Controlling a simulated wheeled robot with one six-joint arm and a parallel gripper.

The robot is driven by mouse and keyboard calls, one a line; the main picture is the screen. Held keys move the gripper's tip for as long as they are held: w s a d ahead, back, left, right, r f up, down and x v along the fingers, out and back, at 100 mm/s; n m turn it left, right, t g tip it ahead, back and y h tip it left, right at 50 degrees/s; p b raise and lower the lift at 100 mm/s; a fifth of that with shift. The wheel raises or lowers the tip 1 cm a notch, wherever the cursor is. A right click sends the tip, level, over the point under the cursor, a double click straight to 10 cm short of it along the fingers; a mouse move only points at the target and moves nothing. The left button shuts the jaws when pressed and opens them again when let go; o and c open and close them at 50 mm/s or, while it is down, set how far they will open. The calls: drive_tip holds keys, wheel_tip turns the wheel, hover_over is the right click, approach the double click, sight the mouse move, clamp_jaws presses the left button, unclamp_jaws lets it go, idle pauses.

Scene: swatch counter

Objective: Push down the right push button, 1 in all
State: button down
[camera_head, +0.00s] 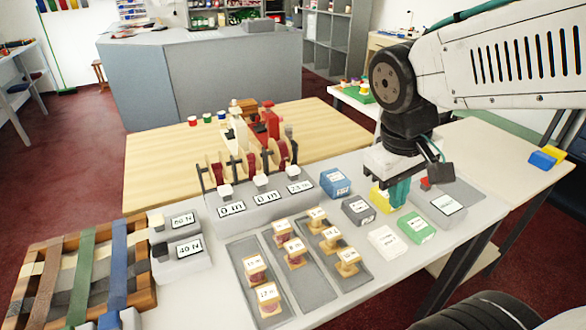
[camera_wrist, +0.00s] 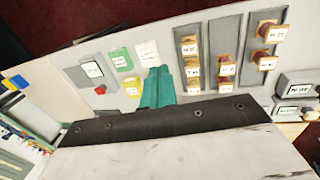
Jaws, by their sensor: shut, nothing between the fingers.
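A red button-like piece (camera_head: 425,183) shows just right of my gripper, by a grey box with a white label (camera_head: 447,204). In the wrist view the red piece (camera_wrist: 100,90) lies left of my fingers. At the left of the counter, grey units marked 60 N (camera_head: 183,219) and 40 N (camera_head: 189,248) carry small raised caps. Three white-capped pieces (camera_head: 262,180) stand by the metre displays. Which of these is the right push button I cannot tell. My gripper (camera_head: 398,195) is shut and empty, pointing down near the yellow block (camera_head: 379,198); its teal fingers show in the wrist view (camera_wrist: 158,88).
A green block (camera_head: 417,228), a white block (camera_head: 385,241), a dark grey block (camera_head: 357,210) and a blue block (camera_head: 335,182) stand around my gripper. Grey trays (camera_head: 318,287) hold several labelled spools. Woven straps lie at the left. A wooden table (camera_head: 155,165) is behind.

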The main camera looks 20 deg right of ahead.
drive_tip(key=w+d+n+t+h, duration=0.3)
drive_tip(key=w+d+n, duration=0.25)
drive_tip(key=w, duration=0.65)
drive_tip(key=n+t+y, duration=0.6)
drive_tip(key=n+y, duration=0.1)
drive_tip(key=n, duration=1.6)
hover_over(295, 170)
wheel_tip(295, 170, down, 3)
drive_tip(key=shift+f, duration=0.15)
drive_tip(key=shift+f, duration=4.4)
drive_tip(key=shift+f, duration=0.1)
drive_tip(key=shift+f, duration=0.3)
